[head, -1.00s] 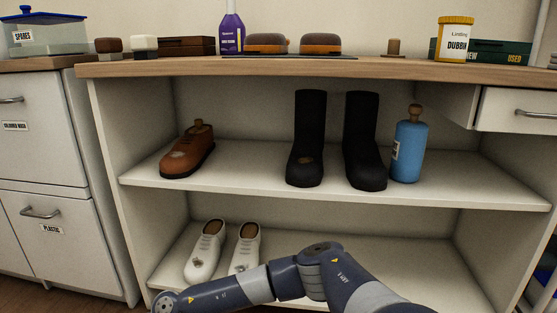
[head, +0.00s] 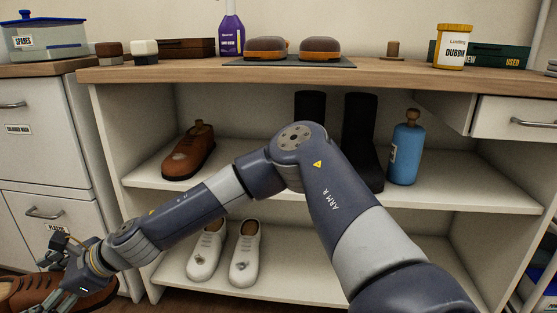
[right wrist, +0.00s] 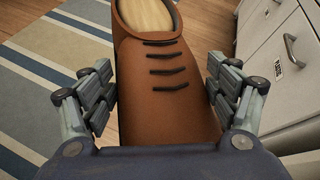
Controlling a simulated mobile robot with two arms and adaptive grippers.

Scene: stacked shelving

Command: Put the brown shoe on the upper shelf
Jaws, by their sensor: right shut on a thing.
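My right gripper (head: 62,268) is at the lower left of the head view, shut on a brown shoe (head: 98,289) with dark laces, in front of the left cabinet. In the right wrist view the fingers of the right gripper (right wrist: 160,78) press both sides of the brown shoe (right wrist: 155,110), whose opening points away. A matching brown shoe (head: 186,155) with a wooden shoe tree stands at the left of the upper shelf (head: 235,158). My left gripper is not in view.
Black boots (head: 362,150), partly hidden by my right arm, and a blue bottle (head: 406,155) stand on the upper shelf. White shoes (head: 243,255) stand on the lower shelf (head: 300,275). Some upper-shelf room shows beside the standing brown shoe. The wooden counter (head: 330,76) overhangs the shelves.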

